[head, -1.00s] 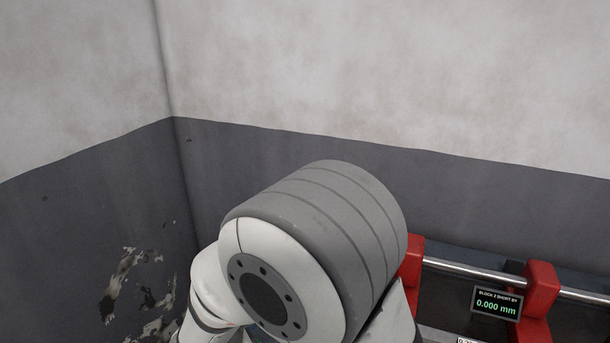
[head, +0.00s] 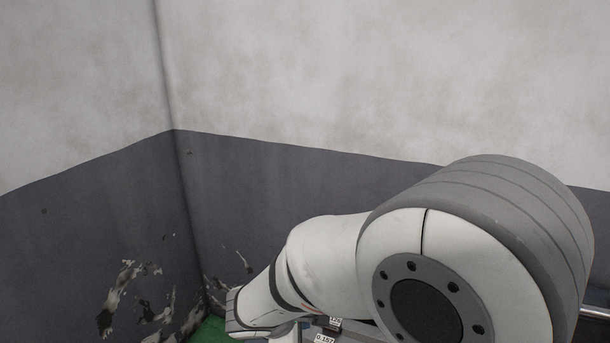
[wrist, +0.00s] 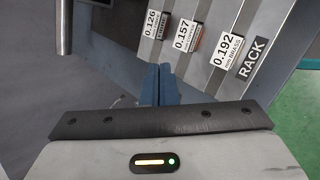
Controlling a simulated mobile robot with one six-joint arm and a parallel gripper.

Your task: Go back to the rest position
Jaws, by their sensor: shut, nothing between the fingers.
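My gripper (wrist: 158,84) shows in the wrist view with its two blue fingers together and nothing between them. Below the fingers is the dark bar and grey body of my wrist, with a lit yellow and green indicator. In the head view my arm's large grey-and-white joint fills the lower right, and the arm reaches to the lower left. The gripper itself is hidden in the head view.
A grey rack (wrist: 228,82) with slots labelled 0.126, 0.157 and 0.192 lies beyond the fingers. A metal rod (wrist: 63,25) stands at upper left. Green floor (wrist: 297,115) shows at right. Grey-and-white walls (head: 300,80) meet in a corner.

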